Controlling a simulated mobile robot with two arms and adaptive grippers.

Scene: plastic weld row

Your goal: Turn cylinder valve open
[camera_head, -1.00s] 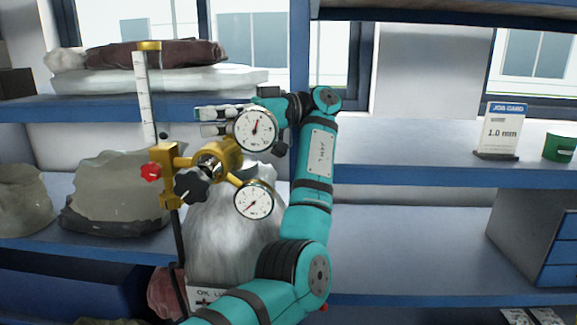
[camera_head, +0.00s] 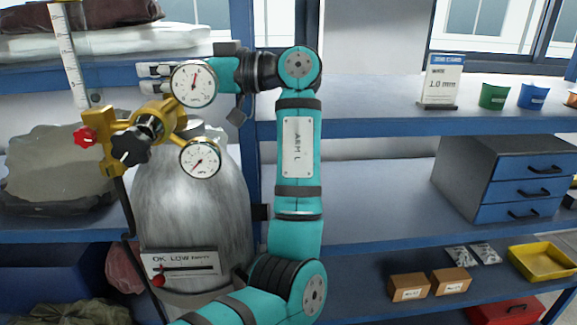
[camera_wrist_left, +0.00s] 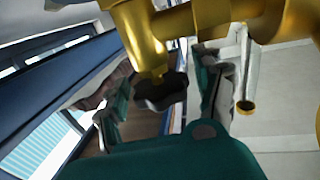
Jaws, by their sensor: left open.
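The grey gas cylinder (camera_head: 190,215) stands upright on the left, with a gold regulator (camera_head: 155,112) and two white dial gauges at its top. A black lobed knob (camera_head: 130,145) and a red knob (camera_head: 85,137) show on the regulator. My left gripper (camera_head: 150,78) reaches leftward behind the upper gauge (camera_head: 194,83), which partly hides it. In the left wrist view my left gripper (camera_wrist_left: 160,105) is open. A dark lobed knob (camera_wrist_left: 160,92) below a gold stem lies in line between its fingers. I cannot tell whether they touch it.
Blue shelving surrounds the cylinder. A job card (camera_head: 442,80), a green cup (camera_head: 494,96) and a blue cup (camera_head: 532,96) stand on the right shelf. A drawer unit (camera_head: 520,175), small boxes (camera_head: 409,287) and a yellow tray (camera_head: 542,262) lie lower right. The middle shelf is largely clear.

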